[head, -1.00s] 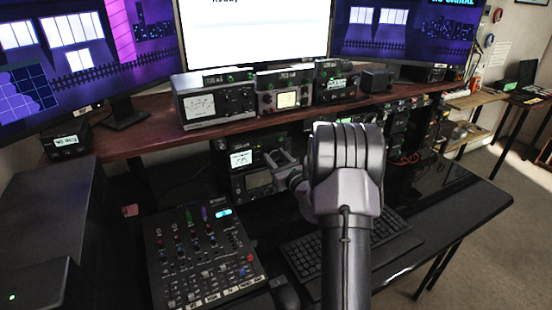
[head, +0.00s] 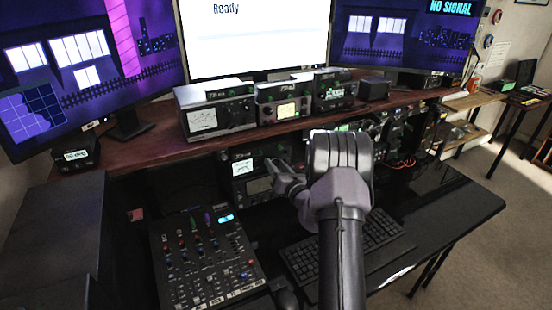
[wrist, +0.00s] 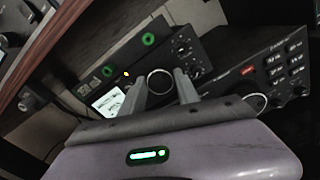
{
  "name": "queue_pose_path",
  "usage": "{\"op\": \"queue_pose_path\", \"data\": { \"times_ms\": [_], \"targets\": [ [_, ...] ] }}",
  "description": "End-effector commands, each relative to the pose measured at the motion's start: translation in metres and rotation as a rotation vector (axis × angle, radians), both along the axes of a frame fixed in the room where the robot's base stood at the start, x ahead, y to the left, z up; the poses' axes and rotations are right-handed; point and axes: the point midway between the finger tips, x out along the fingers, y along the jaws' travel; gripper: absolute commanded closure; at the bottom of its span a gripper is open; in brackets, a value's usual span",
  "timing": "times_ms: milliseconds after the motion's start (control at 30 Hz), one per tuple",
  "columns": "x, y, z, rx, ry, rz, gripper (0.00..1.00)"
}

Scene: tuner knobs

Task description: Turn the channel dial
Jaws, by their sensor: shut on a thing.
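The channel dial (wrist: 160,81) appears as a dark round knob with a pale rim on the front of a black radio unit (wrist: 118,65) in the wrist view. My gripper (wrist: 162,88) has one finger on each side of it and is shut on it. The fingers hide part of the dial's sides. In the head view, my gripper (head: 277,175) reaches the radio stack (head: 243,168) under the shelf. The dial cannot be made out there.
A second unit with a round knob (wrist: 257,102) and small buttons is at the right in the wrist view. The shelf (head: 150,143) runs above. A mixer (head: 205,262), keyboard (head: 345,250) and mouse (head: 286,300) lie on the desk.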

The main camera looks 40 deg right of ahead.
Motion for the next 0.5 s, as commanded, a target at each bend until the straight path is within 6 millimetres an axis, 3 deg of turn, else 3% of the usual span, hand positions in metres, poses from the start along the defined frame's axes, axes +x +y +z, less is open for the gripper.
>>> {"op": "queue_pose_path", "data": {
  "times_ms": [500],
  "targets": [
    [-0.0004,0.0003,0.0027,0.473,-0.110,0.000,1.00]
  ]
}}
